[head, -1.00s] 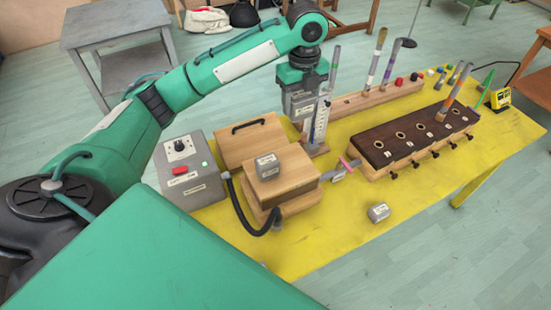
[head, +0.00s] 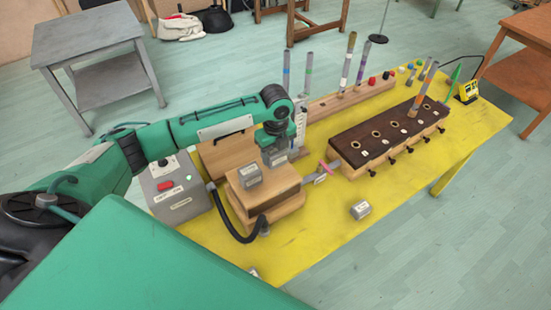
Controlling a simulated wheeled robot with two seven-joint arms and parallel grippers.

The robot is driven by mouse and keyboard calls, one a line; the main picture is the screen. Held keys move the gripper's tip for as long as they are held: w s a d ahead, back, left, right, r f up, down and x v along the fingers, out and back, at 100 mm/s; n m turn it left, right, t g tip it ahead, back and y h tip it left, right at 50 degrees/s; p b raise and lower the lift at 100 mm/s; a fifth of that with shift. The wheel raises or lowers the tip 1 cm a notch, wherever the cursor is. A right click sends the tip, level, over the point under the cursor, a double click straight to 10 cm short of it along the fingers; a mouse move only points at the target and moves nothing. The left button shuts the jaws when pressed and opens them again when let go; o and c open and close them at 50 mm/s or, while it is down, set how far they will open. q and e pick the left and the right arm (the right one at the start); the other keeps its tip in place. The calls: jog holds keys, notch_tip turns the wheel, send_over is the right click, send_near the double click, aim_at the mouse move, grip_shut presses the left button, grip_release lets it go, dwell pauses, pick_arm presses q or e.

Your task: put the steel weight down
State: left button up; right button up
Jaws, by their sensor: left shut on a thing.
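My left gripper (head: 275,153) points down over the right back part of the wooden box lid (head: 284,182). It is shut on a grey steel weight (head: 279,160) with a pale label, partly hidden by the gripper. I cannot tell whether this weight touches the lid. A second labelled steel weight (head: 249,175) sits on the lid to the left of the gripper, and a third (head: 360,210) lies on the yellow table (head: 310,251). My right gripper is not in view.
A grey control box (head: 178,187) stands left of the wooden box, joined to it by a black hose (head: 230,231). To the right is a dark wooden block with holes (head: 388,135). Upright tubes stand in a wooden rail (head: 350,98) behind. The front table area is mostly clear.

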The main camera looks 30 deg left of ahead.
aim_at(276, 161)
pick_arm(q)
notch_tip(276, 161, down, 3)
jog(key=shift+f+p, duration=0.15)
jog(key=shift+p, duration=0.3)
jog(key=shift+f, duration=0.1)
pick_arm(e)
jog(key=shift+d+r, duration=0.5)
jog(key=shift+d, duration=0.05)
pick_arm(q)
jog(key=shift+f, duration=0.1)
jog(key=o, duration=1.2)
jog(key=shift+c, duration=0.2)
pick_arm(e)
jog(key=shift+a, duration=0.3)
